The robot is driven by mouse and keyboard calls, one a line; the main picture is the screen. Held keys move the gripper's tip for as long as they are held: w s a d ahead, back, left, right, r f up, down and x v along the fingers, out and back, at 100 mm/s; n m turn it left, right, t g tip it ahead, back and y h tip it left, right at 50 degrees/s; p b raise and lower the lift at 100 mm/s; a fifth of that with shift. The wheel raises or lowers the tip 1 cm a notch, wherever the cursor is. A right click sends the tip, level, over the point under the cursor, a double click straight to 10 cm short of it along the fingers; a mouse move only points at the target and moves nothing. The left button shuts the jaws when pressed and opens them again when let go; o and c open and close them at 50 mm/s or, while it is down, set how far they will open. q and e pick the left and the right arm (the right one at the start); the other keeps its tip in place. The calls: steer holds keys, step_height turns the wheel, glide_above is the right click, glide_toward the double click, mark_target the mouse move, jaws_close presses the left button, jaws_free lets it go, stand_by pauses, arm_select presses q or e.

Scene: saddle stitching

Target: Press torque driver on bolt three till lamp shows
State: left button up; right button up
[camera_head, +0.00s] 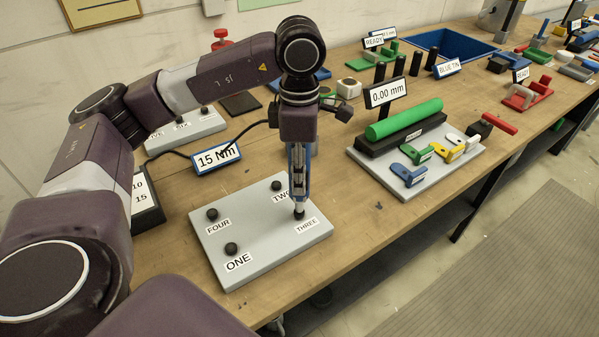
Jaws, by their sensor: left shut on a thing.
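A grey plate (262,258) lies on the bench with black bolts beside labels ONE, TWO, THREE and FOUR. My left gripper (298,190) points straight down over the plate's right side, shut on the slim torque driver (299,207). The driver stands about upright, its lower end at the bolt spot by the label THREE (306,225). The driver's tip hides bolt three, so I cannot tell how firmly they touch. A blue-framed sign (216,157) reads 15 Nm. I cannot make out a lit lamp. My right gripper is not in view.
A dark box (146,207) marked 10 and 15 stands left of the plate. A black cable (243,134) runs near the sign. At right, a grey board (409,188) bears a green cylinder (405,119) and coloured clips.

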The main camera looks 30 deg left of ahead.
arm_select(q)
steer(key=shift+f, duration=0.2)
stand_by(0.6)
steer(key=shift+s+f+b, duration=0.1)
steer(key=shift+b, duration=0.45)
stand_by(0.4)
steer(key=shift+r+p, duration=0.6)
steer(key=shift+r, duration=0.35)
steer(key=shift+r+p, duration=1.3)
steer(key=shift+r, duration=0.95)
